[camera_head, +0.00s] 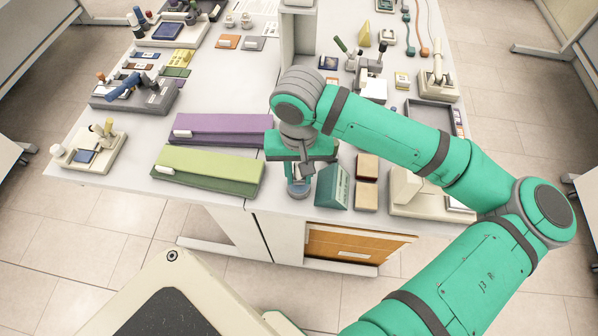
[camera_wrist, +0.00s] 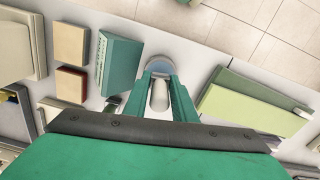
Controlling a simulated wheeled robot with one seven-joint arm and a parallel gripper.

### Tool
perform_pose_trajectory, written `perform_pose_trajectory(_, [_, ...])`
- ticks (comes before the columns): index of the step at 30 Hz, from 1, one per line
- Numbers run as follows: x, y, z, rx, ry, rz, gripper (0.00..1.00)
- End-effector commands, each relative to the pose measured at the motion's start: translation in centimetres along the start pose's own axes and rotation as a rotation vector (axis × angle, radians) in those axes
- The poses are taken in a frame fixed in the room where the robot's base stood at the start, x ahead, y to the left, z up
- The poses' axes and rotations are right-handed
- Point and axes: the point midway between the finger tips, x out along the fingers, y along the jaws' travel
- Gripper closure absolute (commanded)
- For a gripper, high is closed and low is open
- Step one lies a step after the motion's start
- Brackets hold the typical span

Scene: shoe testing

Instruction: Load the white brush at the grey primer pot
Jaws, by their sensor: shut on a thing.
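My gripper (camera_head: 300,172) points down near the front edge of the bench. In the wrist view its green fingers (camera_wrist: 160,82) are shut on the white brush (camera_wrist: 159,97), whose pale rounded end shows between them. The grey primer pot (camera_head: 299,188) stands on the bench directly under my gripper. In the wrist view the pot's round rim (camera_wrist: 158,65) shows just past the fingertips. The brush's bristles are hidden, so I cannot tell whether they are inside the pot or above it.
A green wedge-shaped box (camera_head: 333,187) stands close right of the pot, with brown and tan blocks (camera_head: 366,196) beyond it. Long green (camera_head: 209,170) and purple (camera_head: 221,129) pieces lie to the left. The bench's front edge is close by.

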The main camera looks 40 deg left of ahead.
Motion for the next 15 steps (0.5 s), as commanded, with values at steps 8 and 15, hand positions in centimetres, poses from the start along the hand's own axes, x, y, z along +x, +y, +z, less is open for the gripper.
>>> perform_pose_trajectory(8, [0.29, 0.01, 0.00, 0.000, -0.001, 0.000, 1.00])
perform_pose_trajectory(15, [0.53, 0.02, -0.01, 0.000, 0.000, 0.000, 1.00])
